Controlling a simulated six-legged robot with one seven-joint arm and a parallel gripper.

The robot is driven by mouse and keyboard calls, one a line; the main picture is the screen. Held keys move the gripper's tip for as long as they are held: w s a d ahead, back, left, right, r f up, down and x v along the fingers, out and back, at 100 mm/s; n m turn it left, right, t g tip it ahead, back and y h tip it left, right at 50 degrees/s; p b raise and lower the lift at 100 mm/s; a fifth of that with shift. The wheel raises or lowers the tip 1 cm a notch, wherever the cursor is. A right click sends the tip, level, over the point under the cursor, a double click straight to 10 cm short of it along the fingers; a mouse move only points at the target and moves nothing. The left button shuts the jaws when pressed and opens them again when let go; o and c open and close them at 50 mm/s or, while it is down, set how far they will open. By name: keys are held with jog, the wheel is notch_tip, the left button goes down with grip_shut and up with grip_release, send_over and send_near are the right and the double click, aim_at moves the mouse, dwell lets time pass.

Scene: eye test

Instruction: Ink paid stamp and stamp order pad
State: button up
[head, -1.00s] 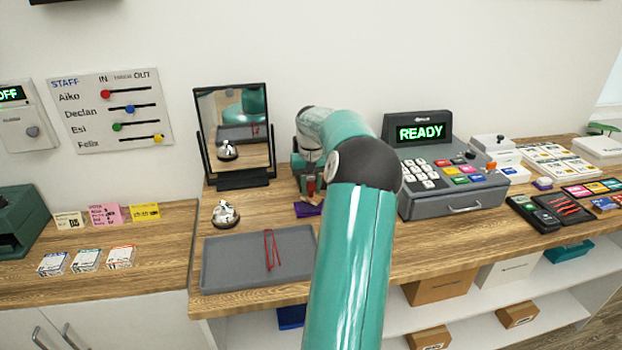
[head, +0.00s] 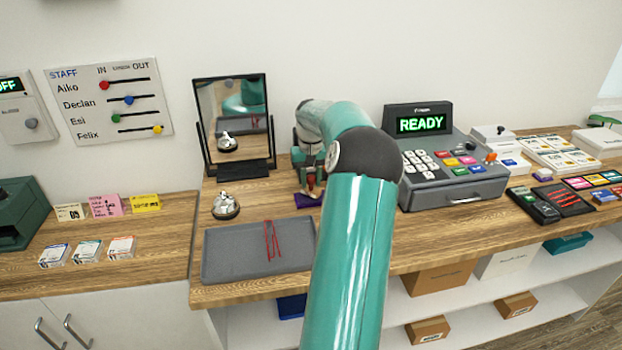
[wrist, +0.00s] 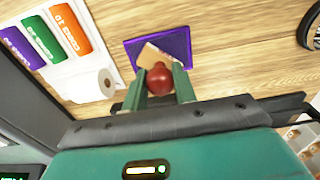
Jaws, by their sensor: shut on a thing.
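My gripper (wrist: 158,88) is shut on a stamp with a round red knob (wrist: 159,77) and a pale wooden block. In the wrist view the block lies over a purple square pad (wrist: 183,48); I cannot tell whether it touches it. In the head view my gripper (head: 310,184) is low over the purple pad (head: 306,201), between the mirror and the register, partly hidden by my arm. I cannot make out any lettering on the stamp. I cannot tell for certain which item is the order pad.
The mirror (head: 233,125) and register (head: 452,185) flank my gripper. A bell (head: 225,205) and a grey tray (head: 225,262) with red strands stand in front at left.

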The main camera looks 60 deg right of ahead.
jog(key=shift+f, duration=0.55)
dwell(1.2)
jog(key=shift+r, duration=3.55)
jog(key=shift+a, duration=0.1)
